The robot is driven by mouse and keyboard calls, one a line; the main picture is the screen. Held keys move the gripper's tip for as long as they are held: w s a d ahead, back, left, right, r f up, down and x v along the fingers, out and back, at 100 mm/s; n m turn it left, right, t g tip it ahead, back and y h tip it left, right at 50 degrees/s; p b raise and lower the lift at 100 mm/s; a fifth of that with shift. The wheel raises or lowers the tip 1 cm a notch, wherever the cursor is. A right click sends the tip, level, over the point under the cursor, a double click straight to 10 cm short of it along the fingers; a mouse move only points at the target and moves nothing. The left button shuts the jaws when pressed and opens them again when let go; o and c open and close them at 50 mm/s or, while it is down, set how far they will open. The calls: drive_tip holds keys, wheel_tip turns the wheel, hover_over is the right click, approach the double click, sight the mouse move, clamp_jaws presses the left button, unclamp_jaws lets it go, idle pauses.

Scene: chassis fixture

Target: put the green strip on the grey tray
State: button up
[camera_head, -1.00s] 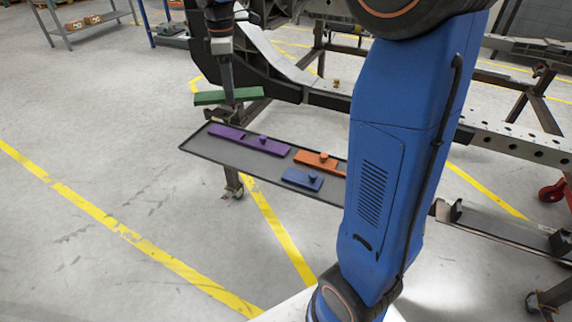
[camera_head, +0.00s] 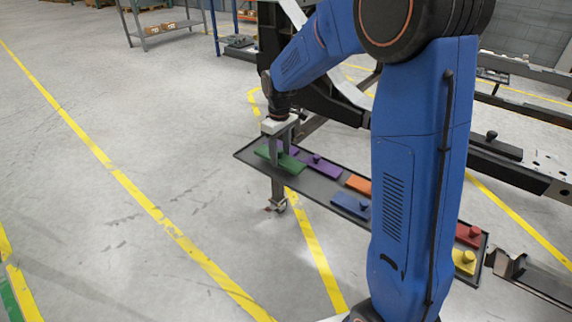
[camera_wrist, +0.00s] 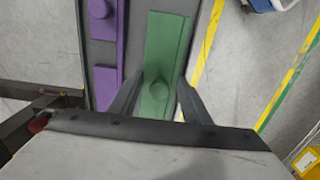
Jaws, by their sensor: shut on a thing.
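The green strip (camera_head: 286,162) is a flat bar with a round knob. My gripper (camera_head: 281,151) is shut on it, and in the wrist view the two fingers stand either side of the green knob (camera_wrist: 158,90). The strip lies over the left end of the grey tray (camera_head: 320,184), roughly parallel to its long side. In the wrist view it is inside the tray's rim, with bare tray (camera_wrist: 132,45) between it and the purple piece. I cannot tell whether it touches the tray floor. The fingers hide part of the strip.
The purple strip (camera_head: 323,165) lies close beside the green one. An orange piece (camera_head: 357,184) and a blue piece (camera_head: 350,204) lie mid-tray; red (camera_head: 467,236) and yellow (camera_head: 463,261) pieces lie at its right end. My arm hides part of the tray. A dark frame stands behind.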

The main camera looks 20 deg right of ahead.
sight(280, 157)
drive_tip(key=shift+f, duration=1.95)
drive_tip(key=shift+f, duration=0.1)
drive_tip(key=o, duration=0.8)
drive_tip(key=shift+o, duration=0.2)
